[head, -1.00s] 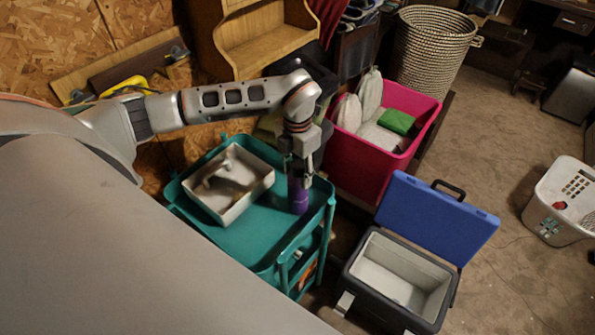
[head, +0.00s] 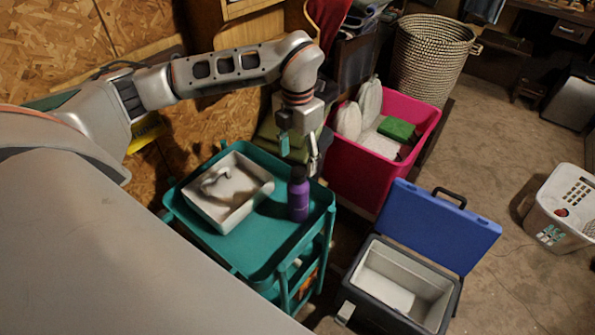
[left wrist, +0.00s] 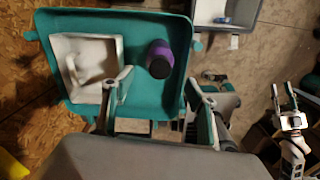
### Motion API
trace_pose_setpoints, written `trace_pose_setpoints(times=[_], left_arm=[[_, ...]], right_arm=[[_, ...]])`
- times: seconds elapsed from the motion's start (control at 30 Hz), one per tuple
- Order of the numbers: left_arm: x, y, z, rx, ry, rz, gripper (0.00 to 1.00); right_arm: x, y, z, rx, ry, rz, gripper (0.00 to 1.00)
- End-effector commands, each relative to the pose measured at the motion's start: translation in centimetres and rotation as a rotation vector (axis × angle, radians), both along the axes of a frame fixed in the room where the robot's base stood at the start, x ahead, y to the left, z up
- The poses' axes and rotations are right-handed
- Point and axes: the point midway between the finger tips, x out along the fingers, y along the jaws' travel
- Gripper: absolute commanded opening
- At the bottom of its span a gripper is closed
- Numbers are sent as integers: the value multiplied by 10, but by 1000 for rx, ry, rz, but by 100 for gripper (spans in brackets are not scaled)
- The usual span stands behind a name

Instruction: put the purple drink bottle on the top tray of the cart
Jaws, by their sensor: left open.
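The purple drink bottle (head: 298,197) with a dark cap stands upright on the teal top tray (head: 262,243) of the cart, near its right side. It also shows from above in the left wrist view (left wrist: 159,58). My left gripper (head: 298,150) is open and empty, above and behind the bottle, apart from it. Its two fingers show in the left wrist view (left wrist: 158,92), spread wide with the bottle beyond them. My right gripper is not in the head view; in the left wrist view a gripper (left wrist: 285,92) shows at the far right, small.
A white box (head: 228,217) holding a pale object sits on the tray left of the bottle. A pink bin (head: 365,168) stands behind right. An open cooler (head: 392,292) with a blue lid stands right of the cart. A wicker basket (head: 430,60) is farther back.

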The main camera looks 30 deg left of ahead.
Motion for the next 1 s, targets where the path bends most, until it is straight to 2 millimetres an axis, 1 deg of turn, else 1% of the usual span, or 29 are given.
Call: trace_pose_setpoints(times=[0.03, 0.1, 0.2, 0.3, 1.0], left_arm=[[1, 1, 9, 2, -5, 0, 58], [0, 1, 18, 2, -2, 1, 58], [0, 1, 28, 1, -2, 0, 58], [0, 0, 32, 1, 0, 0, 58], [0, 0, 34, 0, 1, 0, 58]], right_arm=[[1, 1, 1, 2, -5, 2, 30], [3, 3, 4, 5, -12, 2, 30], [5, 4, 7, 7, -19, 3, 30], [6, 4, 7, 8, -20, 4, 30], [5, 5, 4, 7, -15, 5, 30]])
